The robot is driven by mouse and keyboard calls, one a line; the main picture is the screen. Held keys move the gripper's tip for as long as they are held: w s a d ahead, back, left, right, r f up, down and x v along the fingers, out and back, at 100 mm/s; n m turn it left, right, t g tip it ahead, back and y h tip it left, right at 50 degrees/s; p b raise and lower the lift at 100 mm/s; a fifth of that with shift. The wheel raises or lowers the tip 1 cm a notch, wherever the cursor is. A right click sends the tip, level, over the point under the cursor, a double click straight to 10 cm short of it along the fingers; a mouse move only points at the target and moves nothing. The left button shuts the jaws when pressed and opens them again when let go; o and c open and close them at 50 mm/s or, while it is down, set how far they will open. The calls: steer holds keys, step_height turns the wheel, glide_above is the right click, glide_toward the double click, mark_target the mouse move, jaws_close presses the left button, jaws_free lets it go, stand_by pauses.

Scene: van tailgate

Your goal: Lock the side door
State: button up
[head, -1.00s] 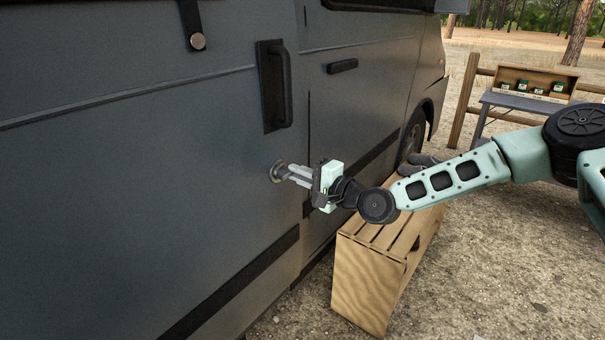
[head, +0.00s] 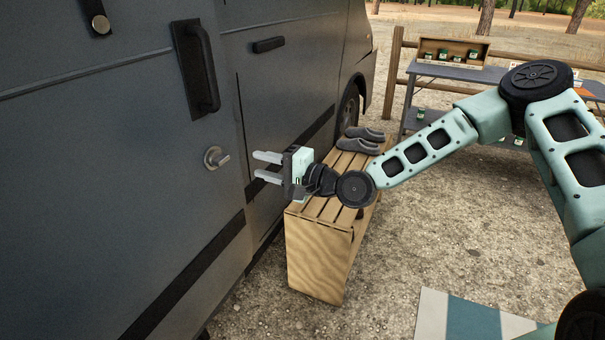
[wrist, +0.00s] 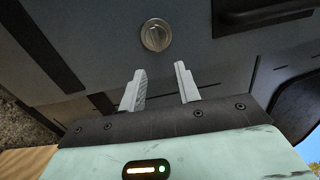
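The grey van's side door (head: 110,170) fills the left of the head view and looks closed. Its round metal lock (head: 216,158) has a small turn-knob and sits below the black door handle (head: 197,68). In the wrist view the lock (wrist: 155,35) lies ahead of the fingers, its grip running roughly across the picture. My gripper (head: 266,166) is open and empty, to the right of the lock and apart from it. Its two fingers (wrist: 160,88) also show in the wrist view with a clear gap between them.
A slatted wooden bench (head: 318,212) stands beside the van under my gripper, with grey shoes (head: 360,140) on it. A table (head: 455,71) with a wooden box of jars is behind. A striped mat (head: 470,318) lies on the gravel at lower right.

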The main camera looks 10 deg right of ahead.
steer(key=v, duration=0.9)
steer(key=shift+s, duration=0.1)
steer(key=s+a+f+n+g+h+p, duration=0.2)
steer(key=s+n+g+h+p, duration=0.15)
steer(key=s+n, duration=0.2)
steer(key=s+a+f+n+g+h+p, duration=0.2)
steer(key=s+a+n+g+h, duration=0.15)
steer(key=s+g, duration=0.2)
steer(key=s+d+r+n+g+h+p, duration=0.1)
steer(key=s+d+r+n+h+p, duration=0.2)
steer(key=s+r, duration=0.6)
steer(key=s+d+r+n+g+h+p, duration=0.1)
steer(key=s+d+r+n+h+p, duration=0.2)
steer(key=s+r, duration=0.6)
steer(key=shift+s+d+n+h, duration=0.2)
steer(key=shift+s+n+h, duration=0.1)
steer(key=shift+s, duration=0.05)
